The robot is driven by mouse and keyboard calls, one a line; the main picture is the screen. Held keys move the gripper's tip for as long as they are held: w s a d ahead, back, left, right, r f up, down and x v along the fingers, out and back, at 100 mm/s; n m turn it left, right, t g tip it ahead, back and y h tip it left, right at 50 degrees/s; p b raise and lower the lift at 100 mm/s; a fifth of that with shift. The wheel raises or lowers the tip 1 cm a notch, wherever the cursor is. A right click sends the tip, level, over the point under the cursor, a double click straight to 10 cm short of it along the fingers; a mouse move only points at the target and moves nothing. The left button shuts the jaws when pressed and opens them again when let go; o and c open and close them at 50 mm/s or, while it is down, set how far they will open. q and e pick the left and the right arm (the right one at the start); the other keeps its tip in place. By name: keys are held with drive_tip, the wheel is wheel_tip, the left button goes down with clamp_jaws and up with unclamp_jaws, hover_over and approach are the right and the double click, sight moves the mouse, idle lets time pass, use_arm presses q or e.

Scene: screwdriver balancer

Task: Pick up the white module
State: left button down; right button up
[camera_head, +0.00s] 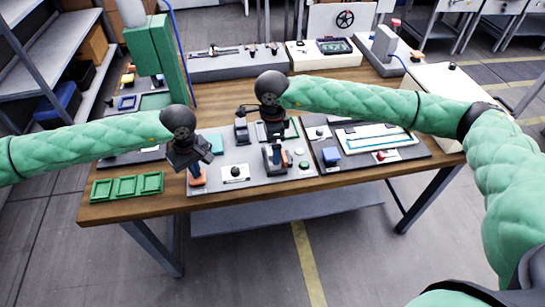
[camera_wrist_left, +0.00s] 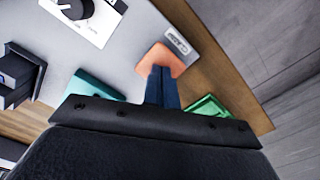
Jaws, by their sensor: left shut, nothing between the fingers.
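A white square plate with a black knob (camera_head: 235,173), the likeliest white module, lies on the grey board (camera_head: 215,188) near its front edge. It also shows at the top of the left wrist view (camera_wrist_left: 95,18). My left gripper (camera_head: 195,176) points down to the left of it, over an orange pad on the board. In the left wrist view its blue fingers (camera_wrist_left: 163,88) are together and empty, with the orange pad (camera_wrist_left: 160,60) just beyond the tips. My right gripper (camera_head: 270,122) is over the back of the board; its fingers are unclear.
A green tray with compartments (camera_head: 127,186) lies at the table's front left. A dark upright device (camera_head: 273,158) stands on the board right of the white plate. A second panel with a blue block (camera_head: 331,155) lies further right. A green column (camera_head: 158,62) stands behind.

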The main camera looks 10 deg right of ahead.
wheel_tip(320, 180, down, 4)
drive_tip(key=shift+f, duration=0.1)
drive_tip(key=c, duration=1.1)
drive_tip(key=shift+r, duration=7.55)
drive_tip(key=shift+c, duration=0.3)
use_arm(q)
drive_tip(key=shift+r, duration=3.5)
